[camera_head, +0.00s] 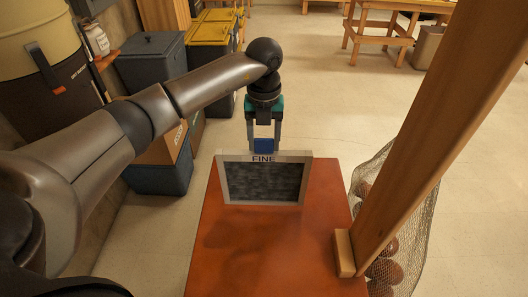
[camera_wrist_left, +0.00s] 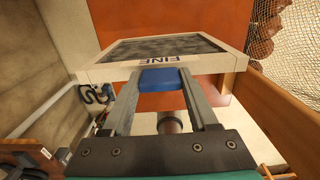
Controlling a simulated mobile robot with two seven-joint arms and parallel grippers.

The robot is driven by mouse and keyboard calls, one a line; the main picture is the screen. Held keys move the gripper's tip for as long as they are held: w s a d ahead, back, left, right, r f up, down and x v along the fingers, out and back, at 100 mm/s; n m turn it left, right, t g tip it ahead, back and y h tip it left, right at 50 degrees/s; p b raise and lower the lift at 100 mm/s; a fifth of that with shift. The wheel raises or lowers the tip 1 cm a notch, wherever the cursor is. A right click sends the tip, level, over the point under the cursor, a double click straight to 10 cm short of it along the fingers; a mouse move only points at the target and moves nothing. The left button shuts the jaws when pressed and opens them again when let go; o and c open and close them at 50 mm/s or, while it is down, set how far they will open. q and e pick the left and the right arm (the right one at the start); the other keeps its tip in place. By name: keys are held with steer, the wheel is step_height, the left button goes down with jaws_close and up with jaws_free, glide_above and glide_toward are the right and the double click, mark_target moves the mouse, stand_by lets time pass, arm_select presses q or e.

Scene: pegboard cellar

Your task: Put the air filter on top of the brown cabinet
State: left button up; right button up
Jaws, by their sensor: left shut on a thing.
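The air filter (camera_head: 264,182) is a flat panel with a pale frame, a dark grey mesh and the word FINE along its top edge. My left gripper (camera_head: 264,146) is shut on the filter's blue tab and holds the panel roughly upright, facing me. The filter also shows in the left wrist view (camera_wrist_left: 165,48), tab between the fingers. The brown cabinet (camera_head: 275,255) has a bare reddish-brown top, and the filter is over its far part. A soft shadow lies on the top; I cannot tell whether the lower edge touches it. My right gripper is not in view.
A slanting wooden post (camera_head: 430,130) rises at the cabinet's right edge, beside a net of round brown things (camera_head: 388,245). Grey (camera_head: 152,60) and yellow-lidded (camera_head: 210,32) bins stand at the back left. The floor behind the cabinet is clear. A wooden table (camera_head: 385,32) is far back.

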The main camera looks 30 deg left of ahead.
mark_target(264, 152)
arm_select(q)
steer(key=shift+f, duration=2.05)
steer(key=o, duration=1.3)
steer(key=shift+c, duration=0.2)
step_height(264, 152, up, 12)
steer(key=shift+r, duration=0.15)
